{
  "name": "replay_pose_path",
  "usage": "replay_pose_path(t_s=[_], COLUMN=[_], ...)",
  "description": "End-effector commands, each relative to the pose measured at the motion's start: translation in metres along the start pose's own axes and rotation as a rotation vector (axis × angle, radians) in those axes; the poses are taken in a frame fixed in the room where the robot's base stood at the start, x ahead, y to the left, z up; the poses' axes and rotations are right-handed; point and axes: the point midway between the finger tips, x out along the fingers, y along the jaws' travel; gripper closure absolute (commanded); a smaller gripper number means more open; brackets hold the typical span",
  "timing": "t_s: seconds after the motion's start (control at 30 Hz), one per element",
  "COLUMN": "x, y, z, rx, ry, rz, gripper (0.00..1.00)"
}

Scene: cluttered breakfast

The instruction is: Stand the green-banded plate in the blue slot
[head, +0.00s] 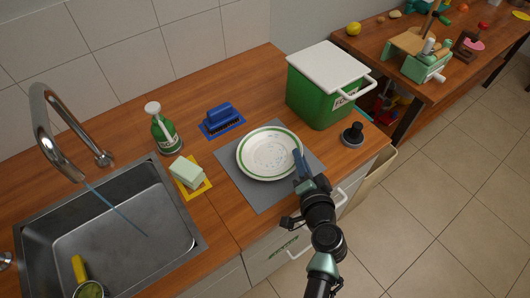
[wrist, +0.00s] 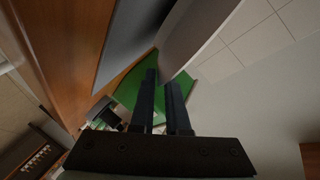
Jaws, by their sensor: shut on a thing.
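The white plate with a green band (head: 268,152) is over the grey mat, face up; I cannot tell whether it touches the mat. My gripper (head: 299,160) is at the plate's right rim, shut on it. In the wrist view my two dark fingers (wrist: 160,98) show with the pale plate (wrist: 200,30) running in between them from above.
The grey mat (head: 252,196) lies under the plate. A green bin with a white lid (head: 318,96) stands behind right, a black knob-like thing (head: 352,134) right. A spray bottle (head: 163,130), a pale sponge (head: 186,172) on a yellow mat and the sink (head: 110,225) are left.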

Motion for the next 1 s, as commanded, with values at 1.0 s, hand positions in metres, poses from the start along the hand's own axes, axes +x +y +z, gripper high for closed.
replay_pose_path(t_s=[1.0], x=[-0.009], y=[-0.028], z=[-0.021], rx=[0.001], ry=[0.001], rz=[-0.001], gripper=[1.0])
